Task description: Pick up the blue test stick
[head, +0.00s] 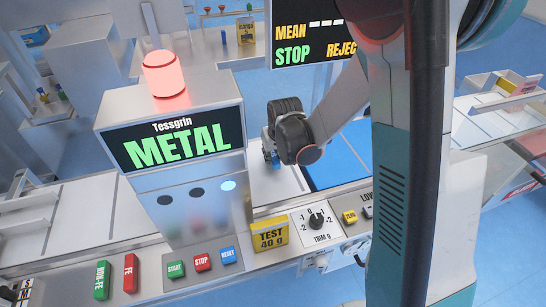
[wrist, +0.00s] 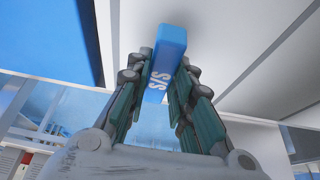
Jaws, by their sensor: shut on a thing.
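The blue test stick (wrist: 168,42), marked S/S, is between the two green-padded fingers of my gripper (wrist: 160,92) in the wrist view. The fingers are shut on it, and its far end sticks out beyond them. In the head view my gripper (head: 271,153) is just right of the metal detector, and only a small blue part of the stick (head: 275,159) shows below it. I cannot tell whether the stick touches the pale surface beneath.
The detector (head: 178,140) shows METAL under a red lamp (head: 163,75). A green NON-FE stick (head: 102,280) and a red FE stick (head: 131,273) stand at the front left. A yellow TEST 40 g block (head: 270,235) and a trim dial (head: 316,220) are in front of my gripper.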

